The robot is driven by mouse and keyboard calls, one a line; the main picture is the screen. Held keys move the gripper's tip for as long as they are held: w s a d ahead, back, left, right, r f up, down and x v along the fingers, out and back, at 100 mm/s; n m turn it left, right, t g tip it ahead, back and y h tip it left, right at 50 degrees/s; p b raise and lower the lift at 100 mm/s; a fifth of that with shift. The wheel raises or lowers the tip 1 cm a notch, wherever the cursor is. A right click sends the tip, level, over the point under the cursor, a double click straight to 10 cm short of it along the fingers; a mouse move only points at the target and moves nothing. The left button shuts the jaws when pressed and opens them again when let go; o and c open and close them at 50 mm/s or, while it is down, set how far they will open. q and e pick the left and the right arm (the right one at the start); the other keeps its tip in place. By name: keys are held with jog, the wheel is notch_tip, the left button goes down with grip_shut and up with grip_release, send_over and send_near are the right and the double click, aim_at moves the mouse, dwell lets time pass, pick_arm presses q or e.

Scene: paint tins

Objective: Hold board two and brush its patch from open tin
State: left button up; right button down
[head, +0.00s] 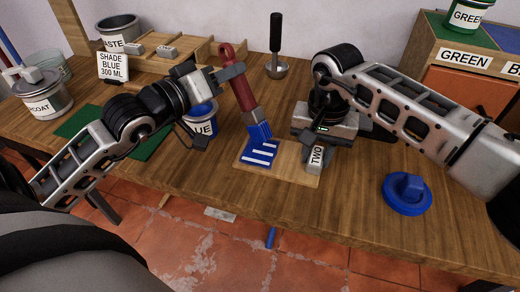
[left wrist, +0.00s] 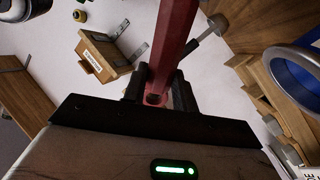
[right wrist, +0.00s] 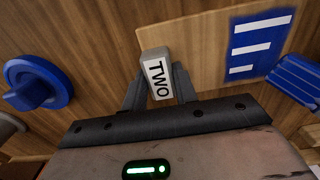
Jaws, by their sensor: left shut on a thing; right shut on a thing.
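My left gripper (head: 230,74) is shut on the red handle of a brush (head: 238,90), also in the left wrist view (left wrist: 172,45). Its blue bristles (head: 259,132) point down at the upper edge of the patch (head: 262,154); I cannot tell if they touch. The patch is blue with several white stripes, on the left part of the wooden board (head: 290,166). My right gripper (head: 314,146) is shut on the grey block marked TWO (right wrist: 156,75) at the board's edge. The open tin (head: 203,125), labelled BLUE, stands left of the board, partly hidden by my left arm.
A blue lid (head: 407,192) lies at right on the bench. A green mat (head: 150,142), a SHADE BLUE sign (head: 113,68) and a TOPCOAT tin (head: 43,95) are at left. A black-handled tool (head: 276,50) stands behind the board. A GREEN-labelled cabinet (head: 465,62) is at back right.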

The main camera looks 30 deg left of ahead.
jog(key=c, duration=1)
grip_release()
notch_tip(320, 180, up, 12)
